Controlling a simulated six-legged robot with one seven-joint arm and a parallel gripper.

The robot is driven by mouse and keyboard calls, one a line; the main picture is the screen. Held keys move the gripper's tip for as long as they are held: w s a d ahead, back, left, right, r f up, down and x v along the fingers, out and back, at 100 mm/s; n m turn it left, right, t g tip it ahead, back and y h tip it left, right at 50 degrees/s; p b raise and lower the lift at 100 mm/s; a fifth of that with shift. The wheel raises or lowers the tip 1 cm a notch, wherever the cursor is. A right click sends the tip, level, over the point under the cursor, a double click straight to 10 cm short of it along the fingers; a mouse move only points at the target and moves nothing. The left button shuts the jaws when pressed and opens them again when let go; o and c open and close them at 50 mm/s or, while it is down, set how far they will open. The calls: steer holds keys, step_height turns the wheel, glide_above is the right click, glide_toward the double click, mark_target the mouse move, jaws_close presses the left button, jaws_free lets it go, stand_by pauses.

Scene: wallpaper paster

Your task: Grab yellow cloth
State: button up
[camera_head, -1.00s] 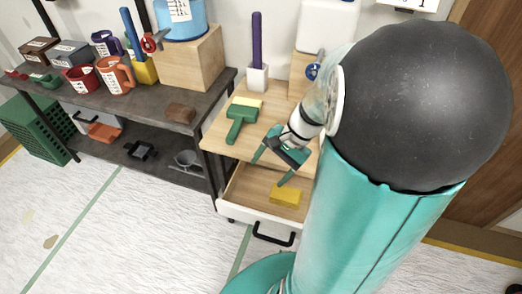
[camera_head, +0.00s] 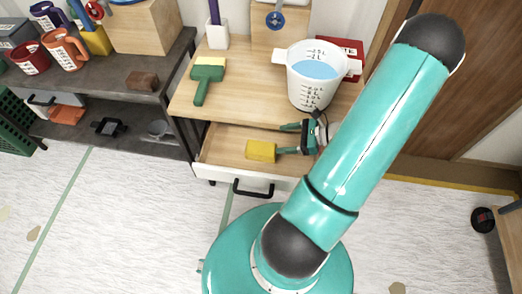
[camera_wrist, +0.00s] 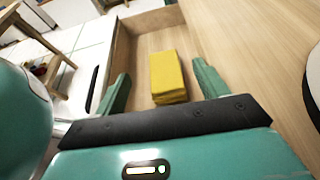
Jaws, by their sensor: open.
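The yellow cloth (camera_head: 261,151) is a folded block lying in the open wooden drawer (camera_head: 226,152). In the wrist view the yellow cloth (camera_wrist: 166,76) lies ahead of my gripper (camera_wrist: 160,85), roughly between the lines of its two green fingers. My gripper (camera_head: 283,138) is open, with its fingers pointing left toward the cloth at the drawer's right part. The cloth's near edge is close to the fingertips; whether they touch cannot be told. Nothing is held.
A dark shelf (camera_head: 120,80) with mugs stands left. The floor in front is clear.

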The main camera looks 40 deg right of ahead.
glide_toward(260, 148)
steer(key=shift+w+a, duration=0.1)
steer(key=shift+w, duration=0.15)
steer(key=shift+w+a+f, duration=0.15)
steer(key=shift+w+f, duration=0.05)
steer(key=shift+f, duration=0.05)
steer(key=x, duration=0.7)
steer(key=shift+r, duration=0.1)
steer(key=shift+c, duration=0.2)
steer(key=c, duration=0.7)
